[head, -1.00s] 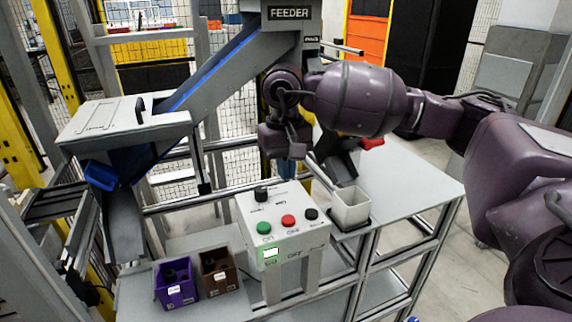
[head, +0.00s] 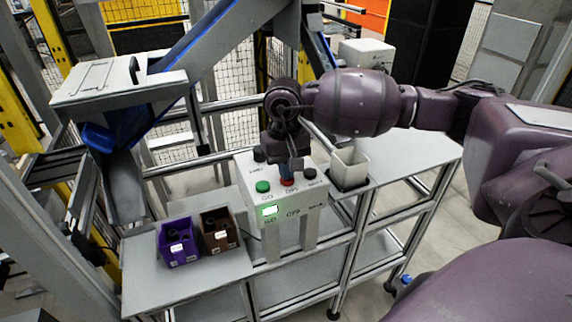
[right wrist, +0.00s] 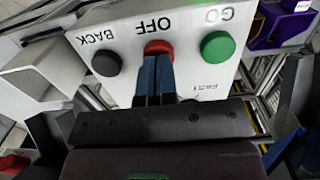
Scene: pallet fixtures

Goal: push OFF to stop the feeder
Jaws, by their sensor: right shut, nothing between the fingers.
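The control box (head: 250,190) stands on the bench with a green GO button (head: 263,187), a red OFF button (head: 287,182) and a black BACK button (head: 310,174). A small display on its front is lit green. My right gripper (head: 291,168) is shut and empty, with its fingertips at the red button. In the right wrist view the blue fingertips (right wrist: 154,62) overlap the lower part of the red OFF button (right wrist: 158,46); the rest of it shows beyond them. I cannot tell whether the button is pressed in. My left gripper is not in view.
A purple bin (head: 178,246) and a brown bin (head: 219,235) stand on the bench left of the control box. A white open container (head: 350,168) stands right of it. The feeder chute (head: 205,50) slopes down at the back left. The right bench top (head: 415,152) is clear.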

